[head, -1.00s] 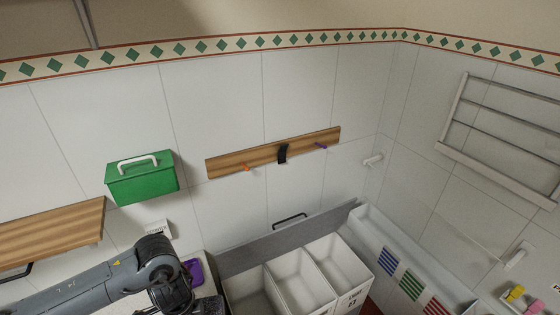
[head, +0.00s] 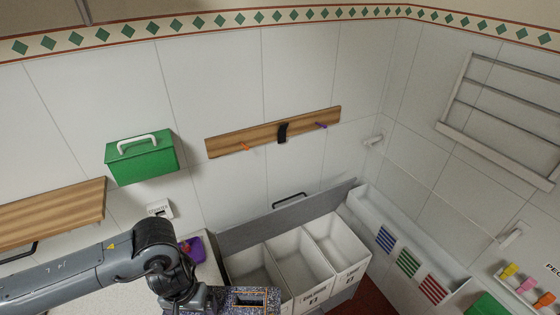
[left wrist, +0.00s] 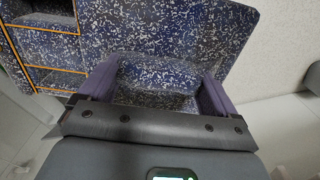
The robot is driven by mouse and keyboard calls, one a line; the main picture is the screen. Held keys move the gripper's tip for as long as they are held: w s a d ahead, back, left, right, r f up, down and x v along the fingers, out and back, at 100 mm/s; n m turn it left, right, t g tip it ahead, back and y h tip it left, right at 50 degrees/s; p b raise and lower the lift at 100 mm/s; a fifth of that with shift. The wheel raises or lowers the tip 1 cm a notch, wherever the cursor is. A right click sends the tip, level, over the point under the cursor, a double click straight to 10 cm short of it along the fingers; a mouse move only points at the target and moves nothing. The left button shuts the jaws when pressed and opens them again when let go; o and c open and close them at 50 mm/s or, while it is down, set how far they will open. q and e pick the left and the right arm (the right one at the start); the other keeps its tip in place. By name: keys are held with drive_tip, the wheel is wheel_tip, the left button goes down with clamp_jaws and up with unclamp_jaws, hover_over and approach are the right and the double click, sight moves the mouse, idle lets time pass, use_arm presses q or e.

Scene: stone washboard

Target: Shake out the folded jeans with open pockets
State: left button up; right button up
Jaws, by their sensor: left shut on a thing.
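The folded jeans (left wrist: 190,35) are dark blue with white speckles and fill the upper part of the left wrist view. Orange-edged pocket openings (left wrist: 52,50) show at the left there. My left gripper (left wrist: 158,78) is shut on the jeans, with a finger at each side of a speckled part. In the head view part of the jeans (head: 238,299) shows at the bottom edge, beside my left gripper (head: 183,298), with an orange-edged opening on top. The fingertips are hidden there. My right gripper is in neither view.
White bins (head: 300,262) stand right of the jeans against a grey board. A purple item (head: 192,247) lies on the pale counter behind my left arm. A green box (head: 141,158), a peg rail (head: 270,133) and a wooden shelf (head: 50,213) are on the wall.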

use_arm(q)
wheel_tip(320, 180, up, 5)
drive_tip(key=shift+a+r, duration=0.1)
drive_tip(key=shift+f, duration=4.65)
drive_tip(key=shift+r, duration=0.1)
idle(0.3)
idle(0.5)
drive_tip(key=shift+r, duration=10.05)
wheel_tip(320, 180, down, 20)
drive_tip(key=shift+f, duration=0.15)
